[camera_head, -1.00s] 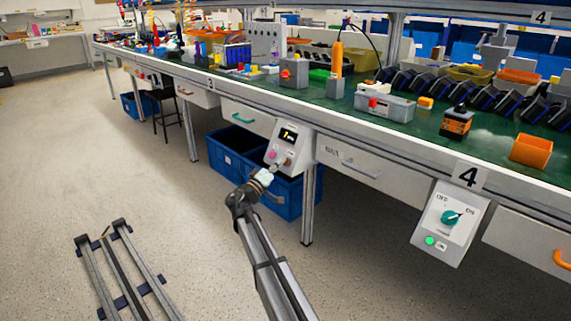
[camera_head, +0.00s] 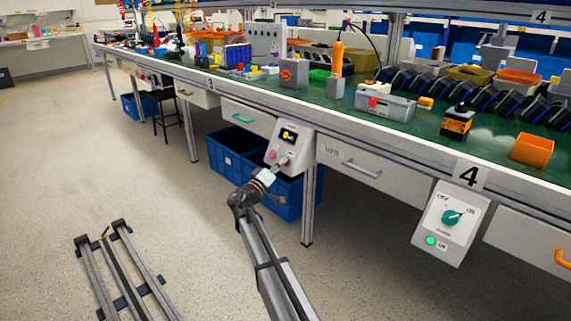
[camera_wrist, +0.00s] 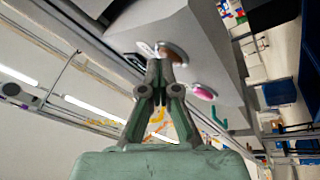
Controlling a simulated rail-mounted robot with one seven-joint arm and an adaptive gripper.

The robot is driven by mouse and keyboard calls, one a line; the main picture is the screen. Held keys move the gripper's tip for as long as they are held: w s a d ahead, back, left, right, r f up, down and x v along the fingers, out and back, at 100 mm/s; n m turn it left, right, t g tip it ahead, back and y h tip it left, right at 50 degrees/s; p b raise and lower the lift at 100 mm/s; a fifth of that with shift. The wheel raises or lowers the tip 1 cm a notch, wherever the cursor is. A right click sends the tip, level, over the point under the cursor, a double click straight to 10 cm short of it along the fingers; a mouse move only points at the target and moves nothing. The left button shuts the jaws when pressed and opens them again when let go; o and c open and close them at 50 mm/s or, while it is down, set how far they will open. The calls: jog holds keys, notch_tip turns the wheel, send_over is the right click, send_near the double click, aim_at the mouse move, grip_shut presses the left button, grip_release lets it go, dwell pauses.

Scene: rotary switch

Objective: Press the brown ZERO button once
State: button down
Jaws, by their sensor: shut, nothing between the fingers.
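In the wrist view the box (camera_wrist: 195,35) fills the top. A brown round button (camera_wrist: 174,53) and a pink button (camera_wrist: 204,92) show on its face. The pink button (camera_head: 272,155) also shows in the head view. My gripper (camera_head: 274,169) is just in front of the box's lower part. In the wrist view my gripper (camera_wrist: 159,66) is shut and empty, its tips close to the brown button. I cannot tell whether they touch it.
A second box with a green knob (camera_head: 451,217) and a lit green button (camera_head: 431,240) hangs at the right. Blue bins (camera_head: 276,199) stand under the bench, behind my gripper. A drawer (camera_head: 362,170) is right of the control box. The floor at left is mostly clear.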

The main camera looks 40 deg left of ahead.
jog(key=shift+s, duration=0.1)
dwell(0.3)
jog(key=shift+s+r, duration=0.4)
jog(key=shift+s, duration=0.2)
jog(key=shift+s+a, duration=0.1)
jog(key=shift+s+a+r, duration=0.1)
jog(key=shift+s+r, duration=0.3)
jog(key=shift+s, duration=0.3)
jog(key=shift+s+a+r, duration=0.1)
jog(key=shift+s+r, duration=0.3)
jog(key=shift+s, duration=0.25)
jog(key=shift+s+a+r, duration=0.1)
jog(key=shift+s+r, duration=0.3)
jog(key=shift+s, duration=0.3)
